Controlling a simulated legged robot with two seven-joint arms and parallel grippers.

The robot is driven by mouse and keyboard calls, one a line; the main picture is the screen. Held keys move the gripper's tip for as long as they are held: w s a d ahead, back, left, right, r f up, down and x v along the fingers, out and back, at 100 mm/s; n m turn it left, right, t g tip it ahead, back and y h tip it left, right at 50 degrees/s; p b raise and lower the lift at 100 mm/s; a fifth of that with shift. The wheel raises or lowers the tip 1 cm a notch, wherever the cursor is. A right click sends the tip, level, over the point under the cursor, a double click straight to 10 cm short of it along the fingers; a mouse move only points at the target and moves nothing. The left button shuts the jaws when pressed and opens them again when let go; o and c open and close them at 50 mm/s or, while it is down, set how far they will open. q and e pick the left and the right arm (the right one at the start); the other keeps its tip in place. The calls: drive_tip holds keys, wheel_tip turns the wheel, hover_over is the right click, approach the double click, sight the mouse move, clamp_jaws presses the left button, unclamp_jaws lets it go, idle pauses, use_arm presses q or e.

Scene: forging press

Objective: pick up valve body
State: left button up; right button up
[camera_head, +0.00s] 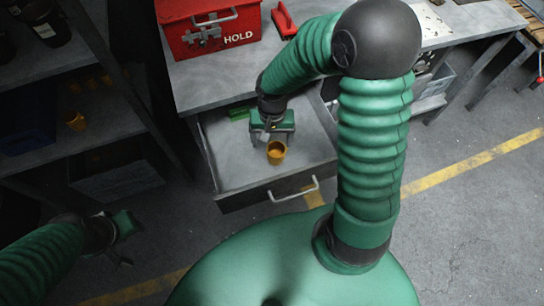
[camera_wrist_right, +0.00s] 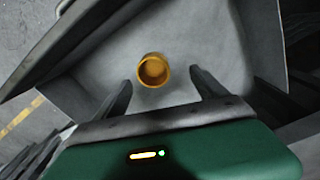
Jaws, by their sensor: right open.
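The valve body appears to be the small orange hollow cup-like part (camera_head: 276,152) in the open drawer (camera_head: 235,175). It also shows in the right wrist view (camera_wrist_right: 153,70), its round opening facing the camera. My right gripper (camera_head: 273,142) is over the drawer, close to the orange part. In the wrist view its two fingers (camera_wrist_right: 160,85) are spread wide, with the part between and just beyond the tips and nothing gripped. My left gripper (camera_head: 122,240) is at the lower left, away from the drawer; its jaws are too small and dark to read.
A red box marked HOLD (camera_head: 208,30) stands on the workbench (camera_head: 200,82) above the drawer. A bright green item (camera_head: 239,113) lies at the drawer's back left. A dark shelf (camera_head: 75,150) stands at left, holding another orange part (camera_head: 75,121).

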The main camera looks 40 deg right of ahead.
sight(275, 154)
wheel_tip(275, 154, down, 3)
drive_tip(key=shift+a+r, duration=0.1)
drive_tip(key=d+f, duration=0.1)
drive_tip(key=f+b, duration=0.1)
drive_tip(key=f, duration=0.1)
drive_tip(key=d+f, duration=0.1)
drive_tip(key=f, duration=0.1)
drive_tip(key=shift+s+d+b, duration=0.2)
drive_tip(key=shift+d+b, duration=0.1)
drive_tip(key=shift+b, duration=0.1)
drive_tip(key=shift+a+f+b, duration=0.2)
drive_tip(key=shift+a+f, duration=0.2)
drive_tip(key=shift+f, duration=0.2)
drive_tip(key=shift+a+f+b, duration=0.15)
drive_tip(key=shift+a+f, duration=0.2)
drive_tip(key=shift+f, duration=0.25)
drive_tip(key=shift+a+r, duration=0.1)
drive_tip(key=shift+d, duration=0.25)
drive_tip(key=shift+c, duration=1.3)
drive_tip(key=shift+d, duration=0.4)
drive_tip(key=c, duration=0.5)
drive_tip(key=shift+c, duration=1.1)
drive_tip(key=shift+a, duration=0.4)
drive_tip(key=c, duration=0.8)
use_arm(q)
drive_tip(key=f, duration=0.1)
drive_tip(key=d+f, duration=0.1)
drive_tip(key=shift+d+f, duration=0.1)
drive_tip(key=shift+f, duration=0.2)
